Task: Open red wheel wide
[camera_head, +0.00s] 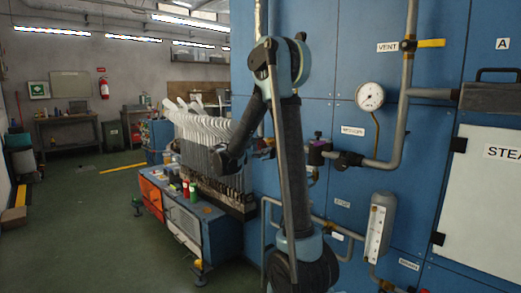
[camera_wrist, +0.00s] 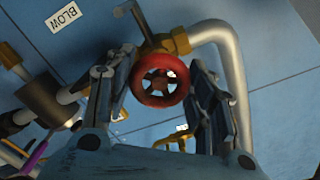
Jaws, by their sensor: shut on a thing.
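The red wheel (camera_wrist: 160,86) is a small spoked handwheel in the wrist view, on a brass valve (camera_wrist: 155,38) joined to a bent grey pipe (camera_wrist: 236,65). My gripper (camera_wrist: 164,72) has one finger on each side of the wheel and is shut on it. In the head view, my gripper is near the blue panel, partly hidden behind my own arm, and I cannot make out the red wheel there.
A label reading BLOW (camera_wrist: 64,17) is on the blue panel. A dark cylindrical fitting (camera_wrist: 50,100) is left of my gripper. In the head view, a pressure gauge (camera_head: 369,96) and grey pipes (camera_head: 402,110) stand out from the panel. Green floor (camera_head: 85,220) is open at left.

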